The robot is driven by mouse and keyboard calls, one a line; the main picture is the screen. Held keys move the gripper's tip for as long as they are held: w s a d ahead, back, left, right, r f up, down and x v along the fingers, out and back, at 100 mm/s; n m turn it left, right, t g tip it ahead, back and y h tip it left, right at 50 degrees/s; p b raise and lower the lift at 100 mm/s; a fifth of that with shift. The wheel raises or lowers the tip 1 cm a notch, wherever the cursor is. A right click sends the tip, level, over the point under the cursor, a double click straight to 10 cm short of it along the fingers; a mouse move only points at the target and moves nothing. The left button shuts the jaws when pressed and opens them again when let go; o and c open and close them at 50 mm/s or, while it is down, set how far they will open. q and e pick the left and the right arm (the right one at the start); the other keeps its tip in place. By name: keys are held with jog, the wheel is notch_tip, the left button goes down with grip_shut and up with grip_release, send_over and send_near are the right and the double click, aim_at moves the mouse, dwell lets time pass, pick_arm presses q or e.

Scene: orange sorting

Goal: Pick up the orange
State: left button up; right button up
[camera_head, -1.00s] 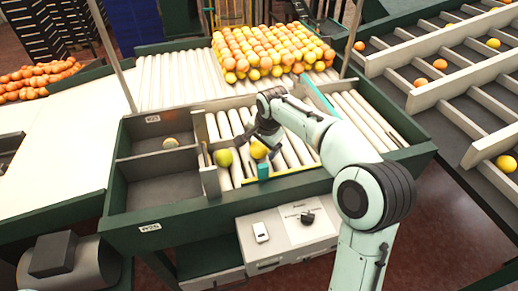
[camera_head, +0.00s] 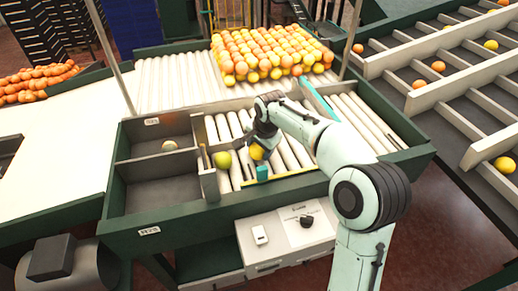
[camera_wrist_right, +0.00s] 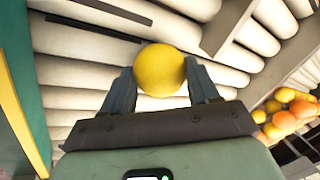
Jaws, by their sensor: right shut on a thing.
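A yellow-orange fruit (camera_wrist_right: 160,70) sits between the two fingers of my right gripper (camera_wrist_right: 162,88) in the right wrist view, and the fingers touch its sides. In the head view the same fruit (camera_head: 257,152) is partly covered by my right gripper (camera_head: 262,142), over the white rollers near the front edge of the sorting table. My left gripper is not in view.
A large pile of oranges (camera_head: 268,52) lies behind on the rollers. A teal bar (camera_head: 318,100) stands right of my gripper. A slatted conveyor (camera_head: 450,65) with scattered oranges runs at the right.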

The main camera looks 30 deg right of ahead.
notch_tip(320, 180, up, 19)
jog(key=shift+r, duration=0.15)
